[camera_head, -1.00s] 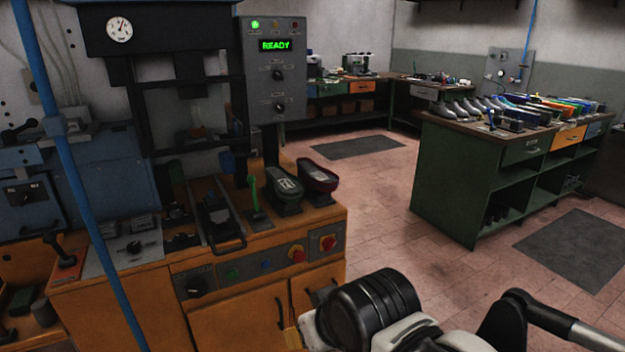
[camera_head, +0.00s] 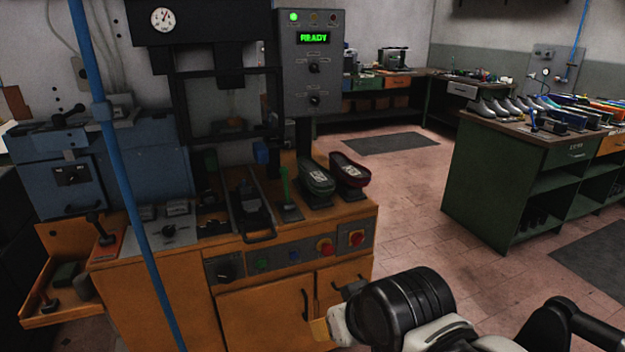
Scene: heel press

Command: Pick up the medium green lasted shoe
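A dark green lasted shoe (camera_head: 317,179) with a pale label rests on a black stand at the right end of the orange press bench. A dark red shoe (camera_head: 350,171) rests on a similar stand just to its right. I cannot tell the green shoe's size from this view. My gripper (camera_head: 332,322) is at the lower middle, in front of the bench's cabinet doors, lower in the picture than the shoes and apart from them. Its fingers are small and partly hidden by my arm, so their opening is unclear. No shoe shows in it.
A blue pole (camera_head: 118,160) crosses the left side. Open floor (camera_head: 415,195) separates the bench from a green workbench (camera_head: 487,190).

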